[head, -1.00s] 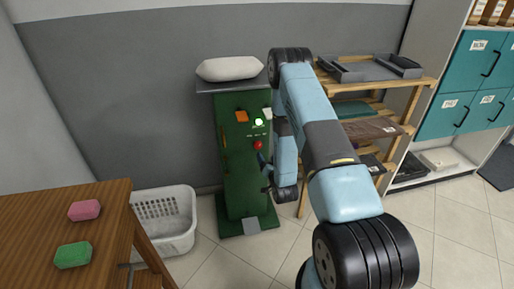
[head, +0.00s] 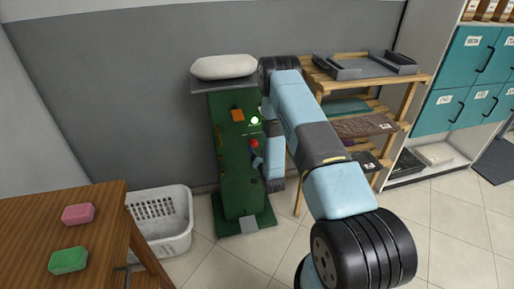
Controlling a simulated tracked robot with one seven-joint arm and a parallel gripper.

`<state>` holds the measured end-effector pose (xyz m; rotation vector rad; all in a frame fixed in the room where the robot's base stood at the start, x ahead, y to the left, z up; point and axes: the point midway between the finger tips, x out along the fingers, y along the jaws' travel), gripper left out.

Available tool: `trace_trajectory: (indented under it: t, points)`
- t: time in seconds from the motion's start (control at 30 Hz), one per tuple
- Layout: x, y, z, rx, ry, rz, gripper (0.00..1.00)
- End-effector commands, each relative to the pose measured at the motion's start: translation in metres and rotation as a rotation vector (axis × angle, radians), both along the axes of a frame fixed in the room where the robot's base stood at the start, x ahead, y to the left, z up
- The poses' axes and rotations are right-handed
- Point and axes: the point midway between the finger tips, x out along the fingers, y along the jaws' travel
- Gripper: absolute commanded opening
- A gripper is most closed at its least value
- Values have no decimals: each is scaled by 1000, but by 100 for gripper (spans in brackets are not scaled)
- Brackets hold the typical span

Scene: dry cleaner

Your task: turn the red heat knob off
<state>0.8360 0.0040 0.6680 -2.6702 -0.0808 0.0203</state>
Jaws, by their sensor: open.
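The red heat knob (head: 254,143) is on the front of the green machine cabinet (head: 233,185), below a lit green lamp (head: 255,120). My arm comes in from the right. My gripper (head: 256,158) is small and dark in the head view, just below the red knob and partly hidden by my wrist. It is open. Its fingertips look close to the knob, but I cannot tell whether they touch it. The knob's exact turn angle is too small to read.
A white pad (head: 224,67) lies on the cabinet's top. A wooden shelf (head: 318,75) stands to the right, close behind my arm. A white basket (head: 165,240) and a wooden table (head: 30,220) with pink and green blocks are at the left.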

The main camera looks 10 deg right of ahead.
Motion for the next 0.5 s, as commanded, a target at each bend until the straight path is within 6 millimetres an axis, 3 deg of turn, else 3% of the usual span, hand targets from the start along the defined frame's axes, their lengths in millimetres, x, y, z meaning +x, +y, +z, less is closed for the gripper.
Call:
trace_trajectory:
  t: [0.2,0.5]
  points:
    - [28,2,0,0,-1,0,69]
    - [38,2,0,0,0,0,69]
